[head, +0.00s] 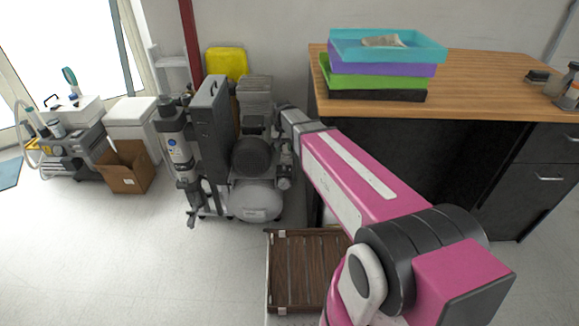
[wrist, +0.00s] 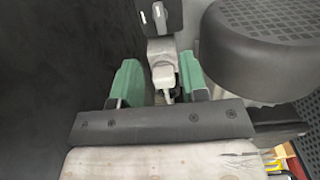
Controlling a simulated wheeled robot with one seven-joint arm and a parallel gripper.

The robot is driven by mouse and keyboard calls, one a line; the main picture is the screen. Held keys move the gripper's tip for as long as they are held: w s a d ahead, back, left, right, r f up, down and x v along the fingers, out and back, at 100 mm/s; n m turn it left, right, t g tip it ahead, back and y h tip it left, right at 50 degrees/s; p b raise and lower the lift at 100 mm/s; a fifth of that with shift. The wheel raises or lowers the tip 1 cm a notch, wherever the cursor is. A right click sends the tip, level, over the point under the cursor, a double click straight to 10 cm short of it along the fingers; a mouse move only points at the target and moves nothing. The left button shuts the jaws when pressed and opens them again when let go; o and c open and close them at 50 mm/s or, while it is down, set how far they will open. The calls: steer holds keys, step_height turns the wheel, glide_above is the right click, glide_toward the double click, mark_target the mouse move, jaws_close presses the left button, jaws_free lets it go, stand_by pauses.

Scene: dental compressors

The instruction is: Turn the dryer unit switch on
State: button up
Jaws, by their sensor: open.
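The compressor with its dryer unit (head: 212,130), a tall dark grey housing, stands on the floor at centre left in the head view. My gripper (wrist: 160,80) is open, its two green fingers apart on either side of a small pale block (wrist: 163,76). The block shows no clear contact with the fingers. Just beyond the fingertips, a dark panel carries a light grey lever-like switch (wrist: 159,17) with small white marks beside it. Whether this is the dryer unit's switch I cannot tell for certain. In the head view my gripper's fingers are too small to make out beside the compressor.
A round black cover (wrist: 262,50) lies close to the right of my gripper. A dark cabinet (head: 420,150) with coloured trays (head: 385,60) on top stands to the right. A brown slatted crate (head: 305,270) sits on the floor in front. Open floor lies at left.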

mark_target(284, 165)
step_height(284, 165, down, 10)
steer(key=shift+f, duration=0.15)
stand_by(0.3)
jaws_close()
